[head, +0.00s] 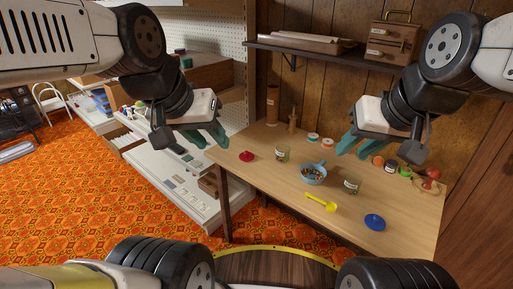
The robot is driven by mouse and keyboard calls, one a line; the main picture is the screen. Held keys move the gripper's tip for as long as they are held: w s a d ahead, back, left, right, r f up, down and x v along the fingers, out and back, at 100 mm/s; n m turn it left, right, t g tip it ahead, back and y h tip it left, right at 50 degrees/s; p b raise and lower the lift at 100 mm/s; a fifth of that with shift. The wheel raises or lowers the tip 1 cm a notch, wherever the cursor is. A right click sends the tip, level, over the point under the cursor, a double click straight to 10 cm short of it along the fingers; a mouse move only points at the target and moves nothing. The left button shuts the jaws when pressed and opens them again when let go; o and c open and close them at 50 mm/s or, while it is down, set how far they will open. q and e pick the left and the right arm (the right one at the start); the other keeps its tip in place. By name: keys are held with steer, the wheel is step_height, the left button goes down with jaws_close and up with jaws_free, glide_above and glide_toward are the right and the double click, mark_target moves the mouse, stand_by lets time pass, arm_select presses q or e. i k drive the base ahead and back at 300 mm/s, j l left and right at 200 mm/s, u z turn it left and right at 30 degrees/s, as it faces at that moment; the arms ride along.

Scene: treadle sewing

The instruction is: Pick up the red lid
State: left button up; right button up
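The red lid (246,156) lies flat on the wooden table (268,172) near its left end, with a small knob on top. My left gripper (223,143) hangs in the air up and to the left of the lid, apart from it. Its teal fingers look parted with nothing between them. My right gripper (351,148) is over the back right part of the table, open and empty, far from the lid. Nothing covers the lid.
A glass jar (282,153) stands just right of the lid. A blue bowl (313,174) of small coloured things, another jar (352,185), a yellow scoop (321,203) and a blue lid (375,222) are further right. A shelf (300,49) hangs above the table's back.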

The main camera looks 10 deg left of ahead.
mark_target(246, 156)
steer(key=i+j+z, duration=0.35)
steer(key=z, duration=0.15)
steer(key=i+j+z, duration=0.3)
steer(key=j+z, duration=0.2)
